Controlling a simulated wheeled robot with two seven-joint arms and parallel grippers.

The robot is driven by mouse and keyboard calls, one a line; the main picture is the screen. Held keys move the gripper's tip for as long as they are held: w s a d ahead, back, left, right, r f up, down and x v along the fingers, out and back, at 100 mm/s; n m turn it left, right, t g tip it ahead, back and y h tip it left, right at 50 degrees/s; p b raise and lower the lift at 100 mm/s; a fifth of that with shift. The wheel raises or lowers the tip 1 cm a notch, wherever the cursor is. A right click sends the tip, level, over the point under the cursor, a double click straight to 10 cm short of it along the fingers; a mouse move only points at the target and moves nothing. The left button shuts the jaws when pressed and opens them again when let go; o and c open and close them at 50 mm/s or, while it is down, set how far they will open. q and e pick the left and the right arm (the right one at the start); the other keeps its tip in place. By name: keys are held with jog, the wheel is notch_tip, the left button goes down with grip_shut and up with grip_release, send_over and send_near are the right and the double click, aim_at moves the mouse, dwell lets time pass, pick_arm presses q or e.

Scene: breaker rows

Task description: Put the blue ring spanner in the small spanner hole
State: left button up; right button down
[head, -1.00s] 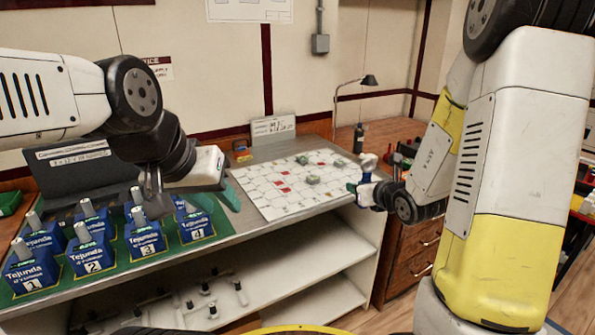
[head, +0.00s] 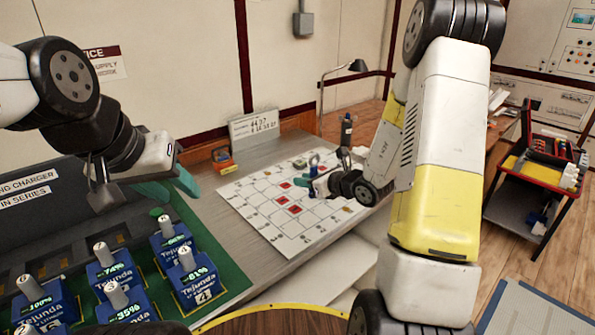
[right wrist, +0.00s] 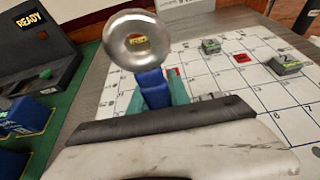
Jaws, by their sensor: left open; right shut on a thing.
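The blue ring spanner, with a blue handle (right wrist: 153,90) and a shiny metal ring, stands up out of my right gripper in the right wrist view. My right gripper (head: 314,184) is shut on it above the white gridded board; the ring (head: 314,160) shows small in the head view. My left gripper (head: 170,188) has teal fingers and is open and empty above the back of the charger bench. A red-framed tool cart (head: 538,178) stands at the right with a yellow panel (head: 530,168) in its top. I cannot make out a small spanner hole.
Several blue numbered batteries (head: 190,275) stand on a green mat at the left. The gridded board (head: 265,215) carries red squares and small blocks. Open floor lies between my right arm and the cart.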

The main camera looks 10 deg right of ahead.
jog(key=w, duration=0.4)
jog(key=w+d, duration=0.1)
jog(key=w, duration=0.3)
jog(key=w+f, duration=0.1)
jog(key=w, duration=0.4)
jog(key=shift+d+f, duration=0.1)
jog(key=shift+d, duration=0.05)
jog(key=shift+f, duration=1.75)
jog(key=shift+f, duration=0.1)
jog(key=c, duration=1.2)
grip_release()
